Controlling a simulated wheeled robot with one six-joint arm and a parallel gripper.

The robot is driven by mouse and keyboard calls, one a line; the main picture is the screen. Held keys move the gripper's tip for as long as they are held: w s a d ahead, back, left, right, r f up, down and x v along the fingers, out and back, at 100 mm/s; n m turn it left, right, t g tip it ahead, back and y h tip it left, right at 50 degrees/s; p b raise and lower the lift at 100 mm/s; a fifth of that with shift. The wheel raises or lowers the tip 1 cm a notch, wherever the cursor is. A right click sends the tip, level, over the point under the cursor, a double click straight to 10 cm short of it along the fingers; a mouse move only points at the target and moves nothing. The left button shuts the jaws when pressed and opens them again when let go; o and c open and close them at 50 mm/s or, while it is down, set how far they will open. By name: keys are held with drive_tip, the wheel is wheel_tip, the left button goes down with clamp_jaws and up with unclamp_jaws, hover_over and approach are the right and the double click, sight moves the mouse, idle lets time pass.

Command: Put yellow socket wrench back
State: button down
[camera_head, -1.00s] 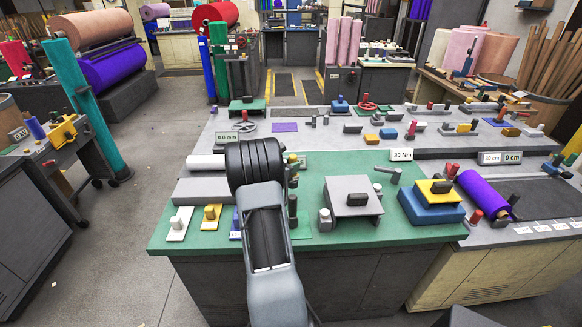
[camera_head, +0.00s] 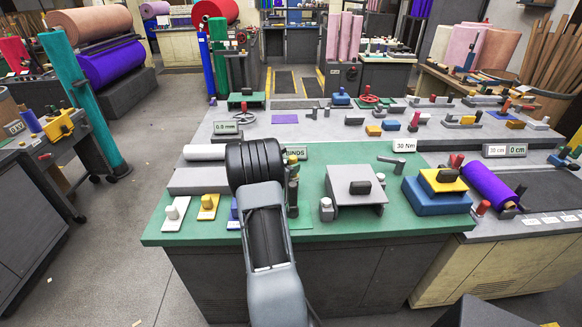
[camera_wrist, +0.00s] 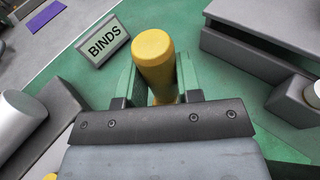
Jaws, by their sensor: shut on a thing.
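The yellow socket wrench (camera_wrist: 153,50) shows in the wrist view as a thick yellow cylinder with a rounded end. My gripper (camera_wrist: 158,78) is shut on it, with one finger on each side. Its lower part is hidden behind the gripper body. In the head view a little yellow (camera_head: 293,161) shows just right of my dark wrist, above the green bench mat (camera_head: 330,225). I cannot tell whether the wrench's lower end touches anything.
A grey block with a plate (camera_head: 356,190) stands right of my gripper. A blue and yellow block (camera_head: 437,195) is further right, beside a purple roll (camera_head: 488,185). White and yellow small pieces (camera_head: 207,207) lie at left. A white roll (camera_head: 205,152) lies behind them.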

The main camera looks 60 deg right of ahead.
drive_tip(key=shift+f+b, duration=0.55)
idle(0.4)
drive_tip(key=c, duration=0.7)
unclamp_jaws()
drive_tip(key=b+v, duration=0.2)
drive_tip(key=v, duration=1.1)
drive_tip(key=shift+a, duration=0.45)
drive_tip(key=shift+w, duration=0.1)
